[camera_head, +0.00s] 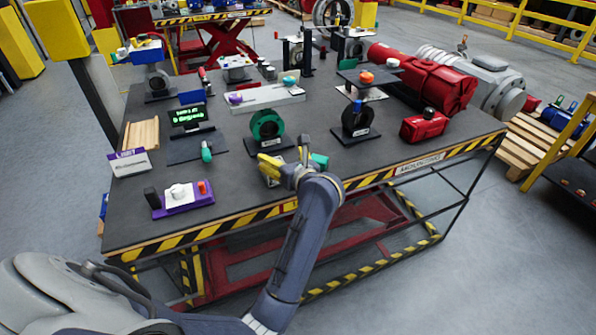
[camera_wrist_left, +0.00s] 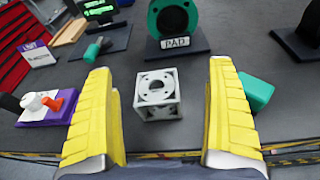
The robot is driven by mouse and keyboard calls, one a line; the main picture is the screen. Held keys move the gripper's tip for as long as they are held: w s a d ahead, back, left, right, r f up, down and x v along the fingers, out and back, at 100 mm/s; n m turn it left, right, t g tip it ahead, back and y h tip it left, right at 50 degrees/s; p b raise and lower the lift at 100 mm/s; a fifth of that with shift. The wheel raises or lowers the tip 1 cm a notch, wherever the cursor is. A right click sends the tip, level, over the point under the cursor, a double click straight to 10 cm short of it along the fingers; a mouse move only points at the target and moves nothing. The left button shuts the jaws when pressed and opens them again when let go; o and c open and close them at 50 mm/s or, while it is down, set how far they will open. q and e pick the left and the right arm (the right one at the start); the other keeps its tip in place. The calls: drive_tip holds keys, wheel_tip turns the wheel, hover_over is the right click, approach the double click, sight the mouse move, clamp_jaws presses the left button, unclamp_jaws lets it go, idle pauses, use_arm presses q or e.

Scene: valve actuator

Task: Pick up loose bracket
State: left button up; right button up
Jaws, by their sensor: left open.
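A light grey, box-shaped bracket (camera_wrist_left: 158,98) with round holes in its faces sits on the dark tabletop in the left wrist view. My left gripper (camera_head: 280,167) is low over the front of the table. Its two yellow fingers are wide open, and the bracket shows in the gap between them in the left wrist view, with clear space on both sides. Nothing is held. My right gripper is in neither view.
A green ring on a "PAD" stand (camera_head: 267,127) is just behind the bracket. A green block (camera_wrist_left: 257,92) lies close to the right finger. A purple-based fixture (camera_head: 183,198) and a small display (camera_head: 188,116) stand to the left. A red toolbox (camera_head: 424,126) is to the right.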

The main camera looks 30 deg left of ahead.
use_arm(q)
drive_tip(key=shift+h, duration=0.7)
drive_tip(key=s+f, duration=0.2)
drive_tip(key=f, duration=0.1)
drive_tip(key=d+f, duration=0.1)
drive_tip(key=f, duration=0.1)
drive_tip(key=shift+s, duration=0.4)
drive_tip(key=shift+f, duration=0.2)
drive_tip(key=shift+n+g, duration=0.3)
drive_tip(key=shift+x, duration=3.6)
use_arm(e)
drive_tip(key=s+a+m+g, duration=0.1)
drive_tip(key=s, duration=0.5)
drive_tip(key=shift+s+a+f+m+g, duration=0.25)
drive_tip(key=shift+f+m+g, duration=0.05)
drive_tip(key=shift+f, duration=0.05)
use_arm(q)
drive_tip(key=shift+r, duration=0.1)
drive_tip(key=c, duration=1.7)
drive_tip(key=shift+r, duration=0.1)
